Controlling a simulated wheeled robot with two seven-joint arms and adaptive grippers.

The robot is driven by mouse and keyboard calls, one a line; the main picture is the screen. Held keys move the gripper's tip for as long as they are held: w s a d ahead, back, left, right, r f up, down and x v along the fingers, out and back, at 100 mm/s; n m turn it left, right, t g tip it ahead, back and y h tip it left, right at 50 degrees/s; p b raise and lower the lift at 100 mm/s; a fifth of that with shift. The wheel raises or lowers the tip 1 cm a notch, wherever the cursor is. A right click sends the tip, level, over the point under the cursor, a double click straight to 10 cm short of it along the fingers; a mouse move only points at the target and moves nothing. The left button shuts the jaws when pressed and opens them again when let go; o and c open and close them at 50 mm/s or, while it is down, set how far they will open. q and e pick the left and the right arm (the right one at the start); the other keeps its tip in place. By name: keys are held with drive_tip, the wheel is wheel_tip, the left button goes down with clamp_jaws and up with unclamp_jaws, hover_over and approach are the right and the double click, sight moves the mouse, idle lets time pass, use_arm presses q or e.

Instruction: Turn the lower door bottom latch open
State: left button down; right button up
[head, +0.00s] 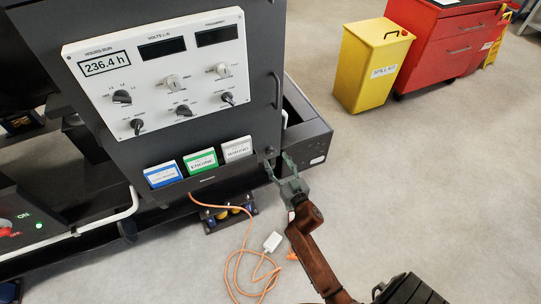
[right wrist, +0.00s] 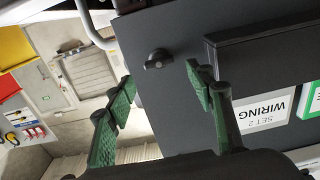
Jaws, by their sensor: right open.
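The small black latch (right wrist: 157,60) sits near the corner of the dark grey door (right wrist: 180,110) in the right wrist view. Its grip lies roughly level across that picture. In the head view the latch (head: 268,151) shows at the door's lower right corner, partly crowded by my gripper. My right gripper (head: 279,166) is open and empty, just below and right of the latch. In the right wrist view its green-padded fingers (right wrist: 160,82) spread either side of the line to the latch, which appears beyond the tips, not held. My left gripper is not in view.
Blue, green and white binders (head: 201,161) stand in a holder left of the latch. A grey rail handle (right wrist: 90,25) runs close by the door edge. An orange cable (head: 240,262) lies on the floor. A yellow spill kit (head: 372,65) stands far off; the right floor is clear.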

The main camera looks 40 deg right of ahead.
sight(272, 153)
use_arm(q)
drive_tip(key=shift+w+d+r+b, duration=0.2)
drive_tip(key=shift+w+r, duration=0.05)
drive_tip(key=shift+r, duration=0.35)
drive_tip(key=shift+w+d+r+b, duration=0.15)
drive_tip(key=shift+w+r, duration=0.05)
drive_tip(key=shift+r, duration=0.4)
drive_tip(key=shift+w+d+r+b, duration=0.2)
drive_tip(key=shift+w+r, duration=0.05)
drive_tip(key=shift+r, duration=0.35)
use_arm(e)
drive_tip(key=shift+x, duration=2.2)
drive_tip(key=shift+f, duration=0.1)
drive_tip(key=shift+c, duration=0.7)
drive_tip(key=c, duration=1)
